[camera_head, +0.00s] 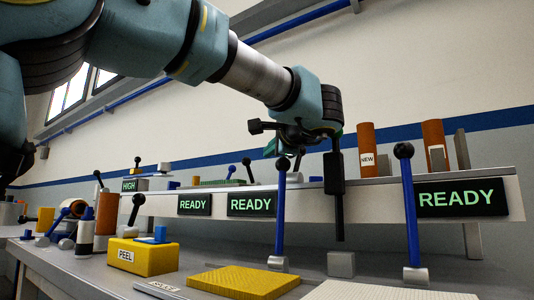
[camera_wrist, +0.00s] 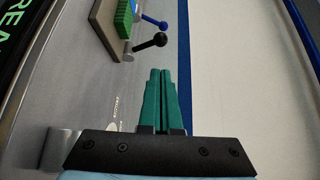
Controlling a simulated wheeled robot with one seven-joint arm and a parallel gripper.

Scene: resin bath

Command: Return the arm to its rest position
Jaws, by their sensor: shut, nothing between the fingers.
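The fingers appear clear of the shelf surface, near a lever with a black ball knob (camera_wrist: 161,40).
Blue levers with black knobs stand upright at the front (camera_head: 281,215) and right (camera_head: 410,220). The shelf bears READY signs (camera_head: 251,204) and brown cylinders (camera_head: 366,150). A yellow PEEL box (camera_head: 143,256) and a yellow pad (camera_head: 243,281) lie on the bench.

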